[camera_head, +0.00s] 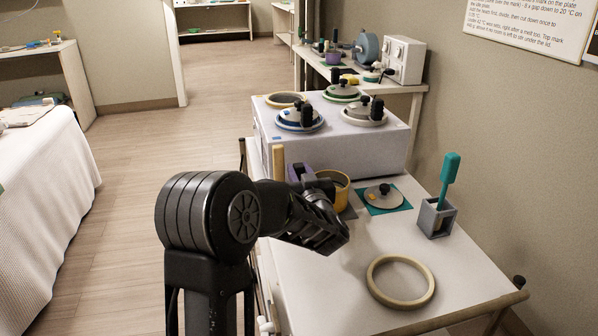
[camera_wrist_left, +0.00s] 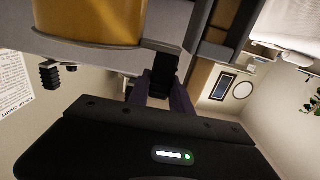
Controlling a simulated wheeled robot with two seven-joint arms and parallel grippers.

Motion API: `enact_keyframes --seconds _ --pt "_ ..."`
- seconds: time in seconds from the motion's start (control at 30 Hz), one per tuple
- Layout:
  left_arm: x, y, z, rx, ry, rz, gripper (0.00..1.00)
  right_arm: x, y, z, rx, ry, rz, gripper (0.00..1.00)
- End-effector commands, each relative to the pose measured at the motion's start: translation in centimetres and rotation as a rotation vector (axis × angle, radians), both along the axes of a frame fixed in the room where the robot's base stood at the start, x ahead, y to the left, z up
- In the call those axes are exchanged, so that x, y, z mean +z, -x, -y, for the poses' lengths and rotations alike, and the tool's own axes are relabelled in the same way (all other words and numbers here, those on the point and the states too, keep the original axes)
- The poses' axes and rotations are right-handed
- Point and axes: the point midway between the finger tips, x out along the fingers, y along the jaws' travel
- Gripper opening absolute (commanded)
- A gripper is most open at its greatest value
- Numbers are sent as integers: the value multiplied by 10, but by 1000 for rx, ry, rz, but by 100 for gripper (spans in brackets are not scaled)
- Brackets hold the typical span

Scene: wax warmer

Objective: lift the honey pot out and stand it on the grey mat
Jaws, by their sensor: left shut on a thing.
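The honey pot (camera_head: 342,200) is a yellow-orange pot, out of the warmer and partly hidden behind my left forearm. It appears upright over the grey mat (camera_head: 350,214), of which only a dark corner shows; I cannot tell whether the pot touches it. In the upside-down left wrist view the pot (camera_wrist_left: 95,18) fills the upper left. My left gripper (camera_head: 304,176) is shut on the pot's dark handle (camera_wrist_left: 163,62), with purple fingers either side. My right gripper is not in view.
The white warmer (camera_head: 340,149) stands behind, with several lidded pots and an open ring (camera_head: 284,99). A grey lid (camera_head: 381,197) lies on a teal mat (camera_head: 403,207). A grey holder (camera_head: 436,219) has a teal spatula. A tan ring (camera_head: 373,291) lies at the front.

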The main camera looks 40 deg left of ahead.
Motion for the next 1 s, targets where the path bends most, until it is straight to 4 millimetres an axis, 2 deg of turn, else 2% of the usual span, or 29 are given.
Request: enact_keyframes --seconds 1.0 --pt "-8 0 0 1 -1 3 0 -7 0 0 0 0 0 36"
